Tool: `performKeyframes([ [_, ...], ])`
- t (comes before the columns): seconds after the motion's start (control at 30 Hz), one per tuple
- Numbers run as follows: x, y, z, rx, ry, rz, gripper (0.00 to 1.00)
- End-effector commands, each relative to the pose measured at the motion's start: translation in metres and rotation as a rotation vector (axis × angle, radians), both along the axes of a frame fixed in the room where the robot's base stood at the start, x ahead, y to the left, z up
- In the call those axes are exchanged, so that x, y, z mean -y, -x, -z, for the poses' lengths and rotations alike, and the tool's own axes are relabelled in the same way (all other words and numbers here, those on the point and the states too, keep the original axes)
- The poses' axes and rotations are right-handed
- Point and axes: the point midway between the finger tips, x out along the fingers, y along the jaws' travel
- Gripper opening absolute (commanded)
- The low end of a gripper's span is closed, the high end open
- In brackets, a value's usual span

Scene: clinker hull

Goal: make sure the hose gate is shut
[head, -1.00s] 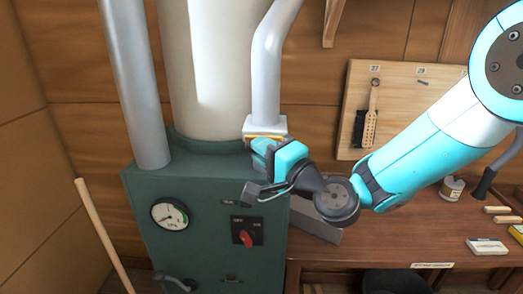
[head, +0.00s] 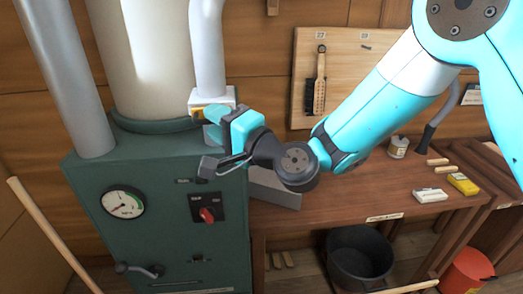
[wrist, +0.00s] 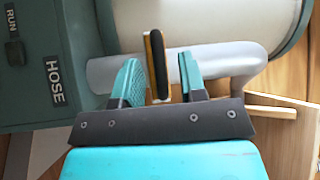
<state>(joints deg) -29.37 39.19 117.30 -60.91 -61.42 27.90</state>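The hose gate is a thin yellow plate with a black grip (wrist: 158,66), set across the grey hose pipe (wrist: 220,58) by the HOSE label in the wrist view. In the head view, the gate's yellow edge (head: 197,113) shows below the pale pipe's square flange, on top of the green cabinet. My gripper (wrist: 158,80) is open, with one teal finger on each side of the black grip and a visible gap to both. In the head view, my gripper (head: 222,128) is beside the flange and covers part of it. I cannot tell how far in the plate sits.
The green cabinet (head: 150,245) carries a gauge (head: 123,203) and a red switch (head: 207,215). A wooden bench (head: 340,205) stands to the right, with a tool board (head: 345,75) behind it. A black bucket (head: 360,262) is below. A wooden pole (head: 45,225) leans at left.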

Motion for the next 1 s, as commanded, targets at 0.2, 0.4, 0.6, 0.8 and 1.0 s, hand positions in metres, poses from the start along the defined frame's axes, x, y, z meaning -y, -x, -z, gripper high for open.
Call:
performKeyframes([
  [0.2,0.034,0.025,0.015,0.000,-0.002,0.001,0.38],
  [0.4,0.069,0.050,0.020,0.000,-0.003,0.002,0.38],
  [0.6,0.103,0.075,0.024,0.001,-0.002,0.001,0.38],
  [0.8,0.123,0.089,0.024,-0.001,0.000,-0.001,0.38],
  [1.0,0.127,0.093,0.022,-0.001,-0.002,-0.002,0.38],
])
